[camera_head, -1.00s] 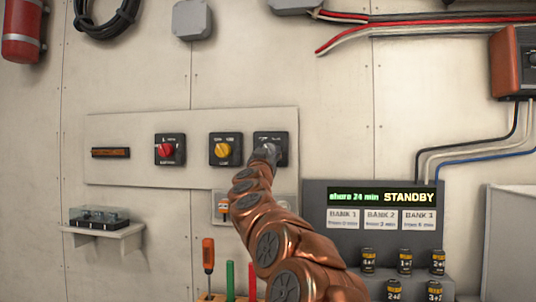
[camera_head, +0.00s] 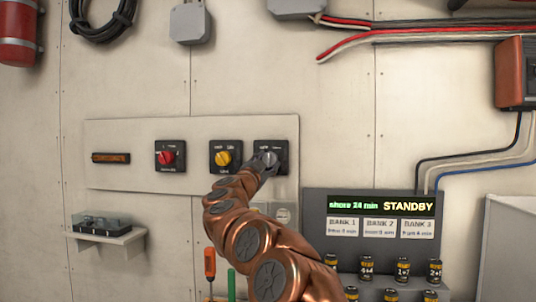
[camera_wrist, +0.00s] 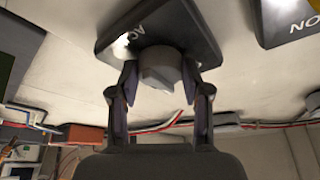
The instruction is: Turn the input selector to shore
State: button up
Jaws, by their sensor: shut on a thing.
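The black switch plate with a grey knob (camera_head: 270,157) is the rightmost of three on the pale wall panel. The plate (camera_wrist: 190,25) bears partly cut-off white lettering, and I cannot read the knob's setting. The switch with a yellow knob (camera_head: 223,158) and the one with a red knob (camera_head: 166,157) are to the left.
A grey display unit (camera_head: 318,205) at right reads "shore 24 min STANDBY", with three bank labels and several dark cylinders below. A small shelf (camera_head: 120,240) holds a clear-covered box. Upright screwdrivers (camera_head: 210,265) stand below the panel. Cables (camera_head: 420,170) run along the right wall.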

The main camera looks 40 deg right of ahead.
jog(key=m+g+p, duration=0.1)
jog(key=m, duration=0.1)
jog(key=m+p, duration=0.1)
jog(key=m, duration=0.1)
jog(key=shift+w+a+r+g+y+p, duration=0.2)
jog(key=shift+g+y+p, duration=0.1)
jog(key=shift+g, duration=0.1)
jog(key=shift+m+g+p, duration=0.3)
jog(key=shift+m+g, duration=0.1)
jog(key=shift+m, duration=0.5)
jog(key=shift+f, duration=0.1)
jog(key=o, duration=1.2)
jog(key=shift+d, duration=0.1)
jog(key=shift+c, duration=0.2)
jog(key=shift+s, duration=0.1)
jog(key=v, duration=1.2)
